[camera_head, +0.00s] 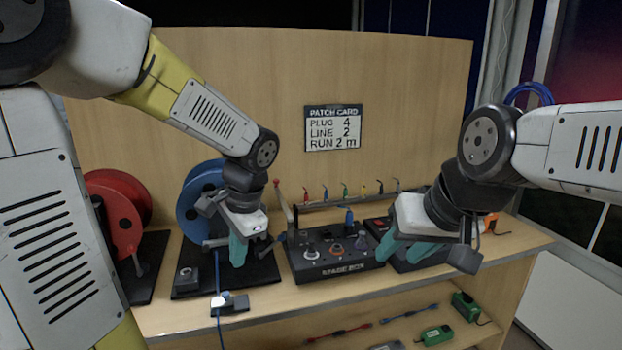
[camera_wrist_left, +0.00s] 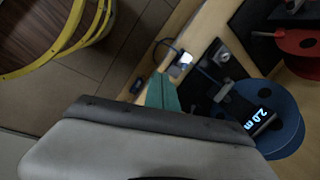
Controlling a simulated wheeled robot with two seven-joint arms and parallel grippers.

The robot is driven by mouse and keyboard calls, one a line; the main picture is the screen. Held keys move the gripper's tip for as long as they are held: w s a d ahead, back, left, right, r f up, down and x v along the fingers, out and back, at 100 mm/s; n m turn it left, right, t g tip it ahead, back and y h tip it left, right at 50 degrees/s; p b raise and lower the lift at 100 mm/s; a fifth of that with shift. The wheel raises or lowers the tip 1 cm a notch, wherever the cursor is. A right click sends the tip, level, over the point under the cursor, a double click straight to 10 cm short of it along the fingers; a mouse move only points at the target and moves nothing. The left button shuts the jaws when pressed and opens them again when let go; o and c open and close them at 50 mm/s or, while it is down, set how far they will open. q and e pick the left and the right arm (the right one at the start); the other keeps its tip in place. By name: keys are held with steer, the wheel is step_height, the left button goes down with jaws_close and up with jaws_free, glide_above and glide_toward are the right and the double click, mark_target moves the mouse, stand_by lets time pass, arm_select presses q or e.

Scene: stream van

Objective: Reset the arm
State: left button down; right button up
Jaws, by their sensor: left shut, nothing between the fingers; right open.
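My left gripper (camera_head: 238,251) has teal fingers and hangs shut and empty in front of the blue cable reel, above its black base. In the left wrist view its fingers (camera_wrist_left: 163,92) are together over the bench edge. My right gripper (camera_head: 400,252) is open at the right end of the stage box (camera_head: 335,262), its fingers over the box's right side and the black unit beside it. The blue reel (camera_head: 190,212) stands behind my left gripper; in the left wrist view the reel (camera_wrist_left: 284,108) has a display reading 2.0 m.
A red reel (camera_head: 128,200) stands at the left. A small dark block (camera_head: 230,305) with a blue cable sits at the bench's front edge. Several coloured plugs line the back, under a patch card (camera_head: 333,128). A lower shelf holds green boxes (camera_head: 466,306) and cables.

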arm_select(q)
steer(key=s+d+r+n+t+h, duration=0.1)
steer(key=s+r+n+t+h, duration=0.3)
steer(key=s+r+n, duration=0.4)
steer(key=shift+s+n+h, duration=0.3)
steer(key=shift+s+n, duration=0.4)
steer(key=shift+s, duration=0.5)
steer(key=shift+r, duration=0.1)
arm_select(e)
steer(key=shift+c, duration=0.4)
